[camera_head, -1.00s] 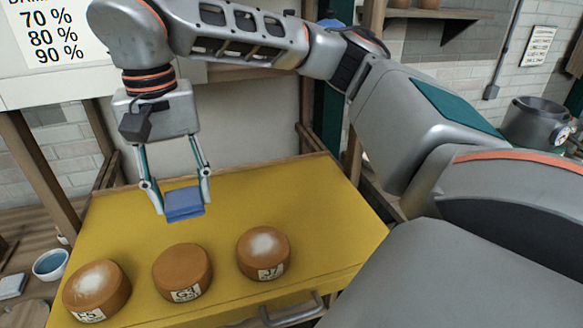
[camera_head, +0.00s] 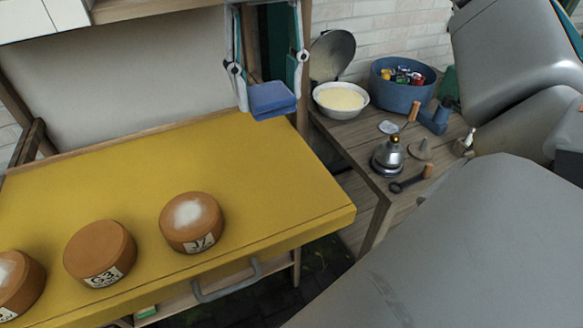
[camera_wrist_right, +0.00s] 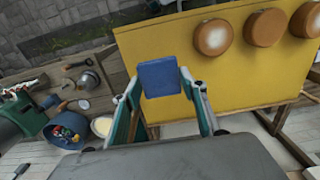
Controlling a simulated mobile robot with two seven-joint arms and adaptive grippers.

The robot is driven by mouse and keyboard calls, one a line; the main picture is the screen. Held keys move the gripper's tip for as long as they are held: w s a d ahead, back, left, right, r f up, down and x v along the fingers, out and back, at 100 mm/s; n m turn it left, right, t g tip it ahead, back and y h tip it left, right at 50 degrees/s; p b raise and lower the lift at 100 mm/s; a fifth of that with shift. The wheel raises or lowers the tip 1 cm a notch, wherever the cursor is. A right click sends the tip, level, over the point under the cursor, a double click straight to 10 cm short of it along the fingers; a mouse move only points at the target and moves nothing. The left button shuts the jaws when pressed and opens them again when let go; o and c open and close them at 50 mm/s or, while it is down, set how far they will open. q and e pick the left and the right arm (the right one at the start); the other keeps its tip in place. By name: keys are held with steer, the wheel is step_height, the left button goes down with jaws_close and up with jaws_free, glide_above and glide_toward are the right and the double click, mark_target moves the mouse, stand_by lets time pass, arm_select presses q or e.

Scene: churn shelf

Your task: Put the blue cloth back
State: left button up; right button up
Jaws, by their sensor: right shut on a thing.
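The blue cloth (camera_head: 271,99) is a small folded pad. My right gripper (camera_head: 271,88) is shut on it and holds it in the air near the back right corner of the yellow surface. In the right wrist view the cloth (camera_wrist_right: 159,79) sits between the two fingertips of the gripper (camera_wrist_right: 160,84), with the yellow surface and side table below. My left gripper is not in view.
Round brown cheeses (camera_head: 191,222) with labels stand along the front of the yellow shelf (camera_head: 150,165). A wooden side table (camera_head: 357,150) at right bears a white bowl (camera_head: 341,99), a blue tub (camera_head: 403,85) and a metal kettle-like item (camera_head: 388,156). A dark gap separates shelf and table.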

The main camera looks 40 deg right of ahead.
steer(key=b, duration=0.2)
glide_above(275, 197)
step_height(275, 197, down, 16)
steer(key=shift+r, duration=0.2)
step_height(275, 197, down, 3)
steer(key=shift+f, duration=0.55)
steer(key=shift+f, duration=0.1)
steer(key=shift+f, duration=0.1)
steer(key=o, duration=1)
